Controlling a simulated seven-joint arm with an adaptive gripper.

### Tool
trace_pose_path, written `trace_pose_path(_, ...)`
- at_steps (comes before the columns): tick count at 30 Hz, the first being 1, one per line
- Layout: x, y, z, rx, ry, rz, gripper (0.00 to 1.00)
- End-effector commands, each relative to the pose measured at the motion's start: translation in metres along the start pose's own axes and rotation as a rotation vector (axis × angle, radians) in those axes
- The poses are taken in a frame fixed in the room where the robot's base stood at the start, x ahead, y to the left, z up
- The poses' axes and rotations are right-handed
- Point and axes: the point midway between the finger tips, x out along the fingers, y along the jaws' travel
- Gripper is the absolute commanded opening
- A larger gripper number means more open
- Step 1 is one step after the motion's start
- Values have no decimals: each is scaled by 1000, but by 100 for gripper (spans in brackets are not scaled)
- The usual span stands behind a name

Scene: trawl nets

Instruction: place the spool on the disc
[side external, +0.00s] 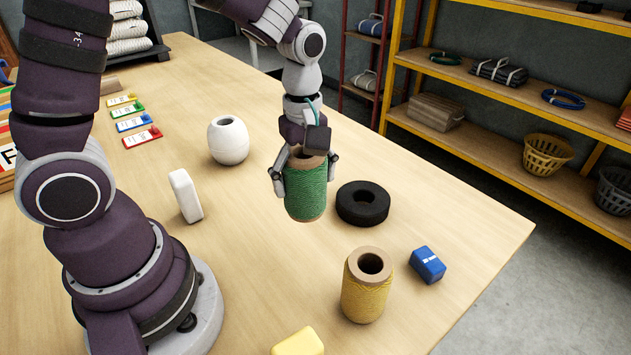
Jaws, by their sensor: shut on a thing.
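A green spool (306,190) of twine with a brown core is between the fingers of my gripper (305,178). My gripper is shut on it and holds it upright. I cannot tell for sure how far its base is above the table. A black disc (363,203) with a hole in its middle lies flat on the table, just right of the green spool. A second spool (366,286), yellow, stands upright on the table nearer the camera, below the disc in the picture.
A blue box (428,265) lies right of the yellow spool. A white rounded float (228,140) and a white block (186,195) stand to the left. A yellow block (298,343) is at the front edge. Coloured tags (131,124) lie at the back left. Shelves (510,100) stand beyond the table.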

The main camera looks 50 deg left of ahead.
Motion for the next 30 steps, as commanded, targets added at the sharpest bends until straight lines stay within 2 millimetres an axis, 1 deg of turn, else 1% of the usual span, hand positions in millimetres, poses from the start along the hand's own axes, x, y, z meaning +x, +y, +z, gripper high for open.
trace_pose_path(1, 2, 14, -2, 0, -1, -1, 31)
trace_pose_path(6, 7, 56, -9, 1, -1, -3, 31)
trace_pose_path(9, 9, 75, -13, 0, 0, -4, 31)
trace_pose_path(12, 9, 87, -15, -1, -1, -3, 31)
trace_pose_path(17, 11, 98, -17, 0, 1, -3, 31)
trace_pose_path(19, 28, 96, -16, 1, 0, -9, 31)
trace_pose_path(22, 42, 96, -16, 2, 0, -6, 30)
trace_pose_path(28, 45, 97, -16, 0, 0, -1, 30)
trace_pose_path(29, 45, 97, -16, 0, 0, -1, 72)
trace_pose_path(30, 45, 97, -17, 0, 0, -1, 78)
